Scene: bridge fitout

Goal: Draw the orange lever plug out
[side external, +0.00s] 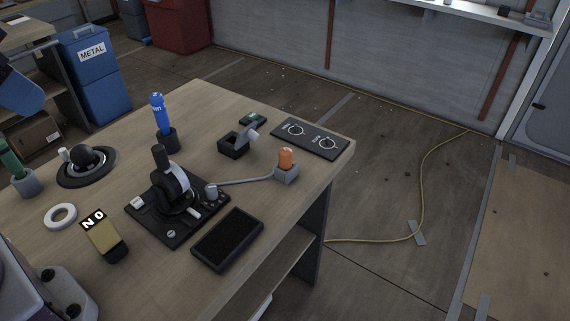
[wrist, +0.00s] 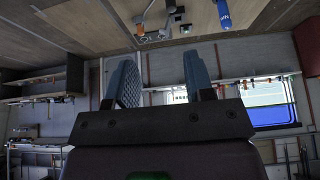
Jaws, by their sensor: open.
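The orange plug (side external: 286,157) stands upright in a small grey socket block (side external: 286,175) near the table's right edge in the side view. A thin grey cord runs from the block toward the black lever unit (side external: 172,205). In the wrist view, my gripper (wrist: 160,78) shows two spread fingers with nothing between them. It is open and well away from the plug. The tabletop shows tilted at the top of that view, with small items too tiny to identify surely. My fingertips do not show in the side view.
A black tray (side external: 228,239) lies in front of the socket block. A black box with a grey lever (side external: 234,146) and a two-dial panel (side external: 310,138) stand behind it. A blue bottle (side external: 158,114) stands upright in a holder. A yellow cable (side external: 421,185) crosses the floor.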

